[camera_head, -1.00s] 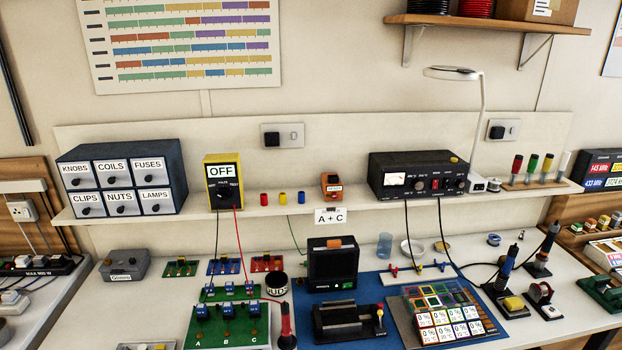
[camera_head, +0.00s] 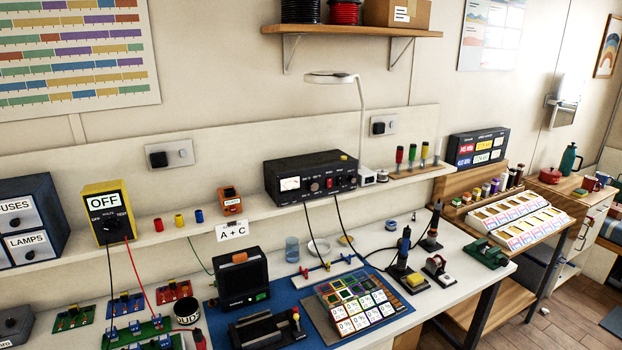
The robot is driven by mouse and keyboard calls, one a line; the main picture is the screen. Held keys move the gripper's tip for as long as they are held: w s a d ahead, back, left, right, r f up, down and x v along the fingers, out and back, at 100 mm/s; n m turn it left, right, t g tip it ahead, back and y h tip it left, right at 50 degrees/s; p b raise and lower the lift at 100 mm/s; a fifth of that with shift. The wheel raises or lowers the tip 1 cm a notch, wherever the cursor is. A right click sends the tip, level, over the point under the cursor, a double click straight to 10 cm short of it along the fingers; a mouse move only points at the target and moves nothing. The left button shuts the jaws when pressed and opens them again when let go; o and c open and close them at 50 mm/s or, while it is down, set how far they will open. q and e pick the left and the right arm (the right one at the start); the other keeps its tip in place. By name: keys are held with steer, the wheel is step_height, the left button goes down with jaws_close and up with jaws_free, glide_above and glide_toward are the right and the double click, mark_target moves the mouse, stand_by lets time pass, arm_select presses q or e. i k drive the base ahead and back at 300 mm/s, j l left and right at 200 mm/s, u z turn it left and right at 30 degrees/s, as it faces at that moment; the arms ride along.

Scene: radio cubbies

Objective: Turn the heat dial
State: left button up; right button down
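No dial marked as heat can be made out at this size. A black bench unit (camera_head: 311,176) with a meter and several small knobs stands on the raised shelf. A soldering stand (camera_head: 414,281) with a yellow sponge sits on the bench, and a blue-handled tool (camera_head: 404,245) stands upright in it. A yellow meter (camera_head: 107,212) with a black round dial reads OFF at the left. Neither of my grippers is in view.
The white bench (camera_head: 455,262) ends at the right, with floor (camera_head: 570,322) beyond it. A blue mat (camera_head: 289,294) carries a black box (camera_head: 241,277) and a tray of labelled tiles (camera_head: 357,306). A wooden side unit (camera_head: 470,207) stands right of the bench.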

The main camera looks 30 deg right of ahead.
mark_target(312, 185)
steer(key=i+l+z, duration=0.1)
steer(key=l, duration=0.3)
steer(key=i+l, duration=0.15)
steer(key=l, duration=0.3)
steer(key=i+l+z, duration=0.15)
steer(key=l, duration=0.25)
steer(key=i+l, duration=0.15)
steer(key=l, duration=0.25)
steer(key=i+l+z, duration=0.15)
steer(key=l, duration=0.25)
steer(key=i+l, duration=0.15)
steer(key=l, duration=0.2)
steer(key=i+l+z, duration=0.15)
steer(key=l, duration=0.25)
